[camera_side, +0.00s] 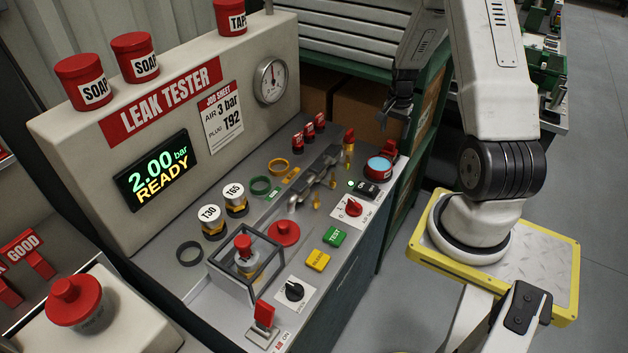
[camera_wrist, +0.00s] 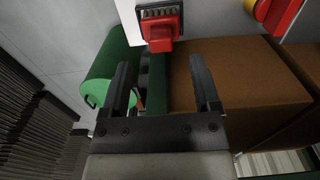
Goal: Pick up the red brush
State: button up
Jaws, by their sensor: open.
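I cannot surely pick out the red brush. In the wrist view, a red block-shaped piece (camera_wrist: 162,32) with a dark ridged part sits against a white surface at the top centre, beyond my fingertips; I cannot tell whether it is the brush. My gripper (camera_wrist: 160,82) is open, with nothing between its fingers. In the side view my gripper (camera_side: 396,117) hangs at the back, in front of the green shelf and right of the leak tester. A small red-topped yellow piece (camera_side: 348,141) stands on the bench, left of and below my gripper.
The leak tester bench (camera_side: 190,283) carries several red, yellow and green controls and a clear guard box (camera_side: 246,265). Red soap tubs (camera_side: 83,85) stand on its top. The wrist view shows brown boxes (camera_wrist: 240,80) and a green cylinder (camera_wrist: 108,68). Grey floor lies open at right.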

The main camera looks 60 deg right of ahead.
aim_at(391, 141)
jog(key=shift+f, duration=2.55)
grip_shut()
